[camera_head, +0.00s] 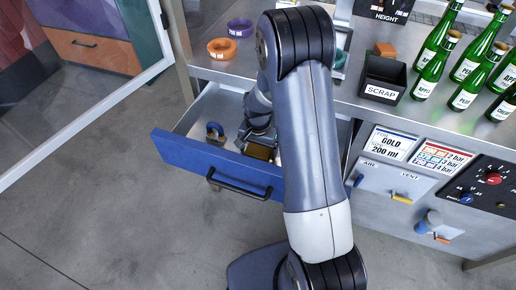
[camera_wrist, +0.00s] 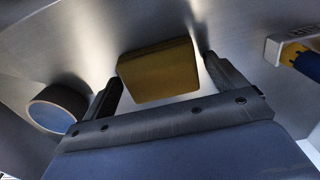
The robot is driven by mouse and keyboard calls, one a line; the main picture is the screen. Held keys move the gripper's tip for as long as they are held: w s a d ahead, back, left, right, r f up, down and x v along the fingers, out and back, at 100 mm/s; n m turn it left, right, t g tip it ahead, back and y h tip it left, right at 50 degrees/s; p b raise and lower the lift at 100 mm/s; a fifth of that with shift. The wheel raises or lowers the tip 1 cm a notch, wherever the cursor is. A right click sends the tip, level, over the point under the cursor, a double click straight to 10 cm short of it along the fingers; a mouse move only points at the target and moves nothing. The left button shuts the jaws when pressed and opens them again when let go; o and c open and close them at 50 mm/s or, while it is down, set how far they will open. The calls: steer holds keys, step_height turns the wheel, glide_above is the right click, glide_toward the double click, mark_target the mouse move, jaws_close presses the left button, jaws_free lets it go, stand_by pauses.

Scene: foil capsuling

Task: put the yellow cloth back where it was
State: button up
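The yellow cloth (camera_wrist: 160,72) is a folded, dull yellow block. In the wrist view it lies between the two fingers of my gripper (camera_wrist: 162,68), with narrow gaps beside it towards its near edge. My gripper looks open around it; firm contact on both sides does not show. In the head view my gripper (camera_head: 259,136) reaches down into the open blue-fronted drawer (camera_head: 215,165), and the cloth (camera_head: 258,152) shows partly just below it, near the drawer's front. My arm hides the right part of the drawer.
A white-edged holder with a blue and yellow item (camera_wrist: 302,58) is at the right. On the bench stand orange (camera_head: 222,48) and purple (camera_head: 240,28) rings, a black scrap bin (camera_head: 383,78) and several green bottles.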

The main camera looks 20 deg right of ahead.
mark_target(258, 151)
steer(key=shift+o, duration=0.5)
steer(key=shift+r, duration=0.1)
steer(key=shift+r, duration=0.2)
step_height(258, 151, up, 12)
steer(key=shift+f, duration=0.15)
stand_by(1.0)
